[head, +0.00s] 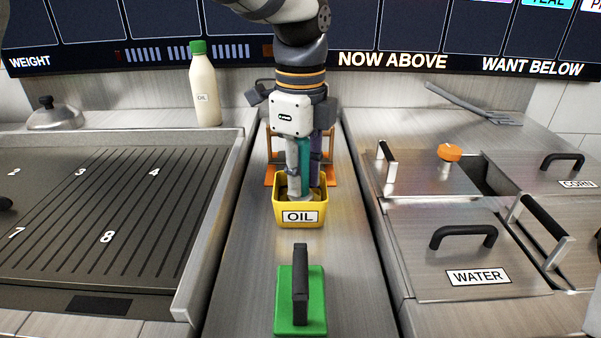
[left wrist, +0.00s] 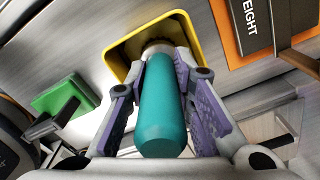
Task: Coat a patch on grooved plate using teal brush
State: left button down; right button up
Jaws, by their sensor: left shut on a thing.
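The teal brush (head: 304,152) is upright in my left gripper (head: 303,190), with its lower end inside the yellow OIL tub (head: 322,214). In the left wrist view, the teal handle (left wrist: 164,115) sits between the two purple-padded fingers, and the tub's yellow rim (left wrist: 118,50) surrounds the brush end. The bristles are mostly hidden by the fingers and the tub wall. The grooved plate (head: 135,205) lies to the left, dark with numbered patches; 2, 3, 4, 7 and 8 show. My right gripper is not in view.
A green block with a black handle (head: 302,298) stands in front of the tub. An orange-framed object (head: 272,178) is behind it. An oil bottle (head: 205,88) and a metal dome (head: 55,115) stand at the back left. Lidded bins, including WATER (head: 430,275), are at the right.

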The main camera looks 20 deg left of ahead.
pick_arm(q)
jog(key=shift+f, duration=0.1)
jog(key=shift+r, duration=3.55)
